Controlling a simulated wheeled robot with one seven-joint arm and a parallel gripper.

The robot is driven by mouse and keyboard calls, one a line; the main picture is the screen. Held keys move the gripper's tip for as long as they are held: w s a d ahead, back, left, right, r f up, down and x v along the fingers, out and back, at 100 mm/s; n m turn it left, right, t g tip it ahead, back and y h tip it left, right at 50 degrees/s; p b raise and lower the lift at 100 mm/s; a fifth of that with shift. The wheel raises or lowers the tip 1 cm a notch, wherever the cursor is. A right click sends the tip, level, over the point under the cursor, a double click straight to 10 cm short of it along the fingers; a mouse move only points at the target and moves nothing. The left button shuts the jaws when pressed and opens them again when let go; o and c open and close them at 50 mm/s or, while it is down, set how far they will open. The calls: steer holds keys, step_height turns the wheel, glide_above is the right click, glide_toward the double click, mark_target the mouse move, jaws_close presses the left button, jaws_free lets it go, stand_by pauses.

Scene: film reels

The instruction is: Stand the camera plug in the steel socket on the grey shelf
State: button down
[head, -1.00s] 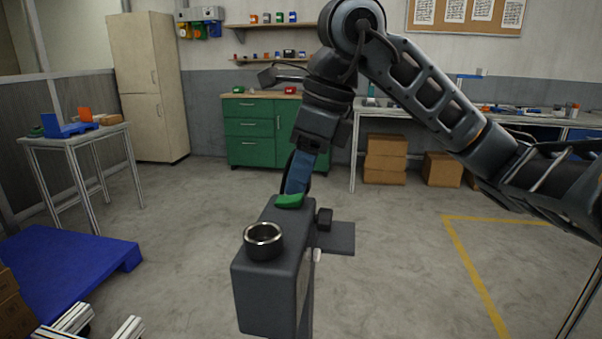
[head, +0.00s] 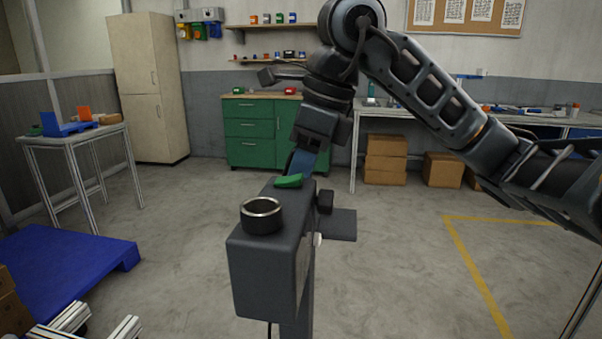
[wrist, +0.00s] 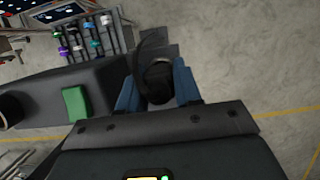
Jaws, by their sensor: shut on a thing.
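The grey shelf (head: 265,275) is a dark block in front of me in the head view. The steel socket (head: 261,211), a hollow upright ring with nothing in it, stands on its near top end. My gripper (head: 302,166) reaches down behind the shelf's far end, partly hidden there. In the wrist view its blue fingers (wrist: 157,90) are shut on a dark rounded thing with a curved black tail, which looks like the camera plug (wrist: 159,82). The plug is apart from the socket. Its lower end is hidden.
A green block (head: 288,181) lies on the shelf between the socket and my gripper. A black knob (head: 325,201) and a flat dark plate (head: 338,224) are at the shelf's right. A blue platform (head: 65,262) is at left. Open floor lies right of the shelf.

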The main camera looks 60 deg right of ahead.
steer(key=shift+f+b, duration=0.7)
steer(key=shift+f, duration=0.05)
steer(key=c, duration=0.7)
jaws_free()
steer(key=v, duration=0.7)
steer(key=shift+r, duration=0.45)
steer(key=shift+s, duration=0.1)
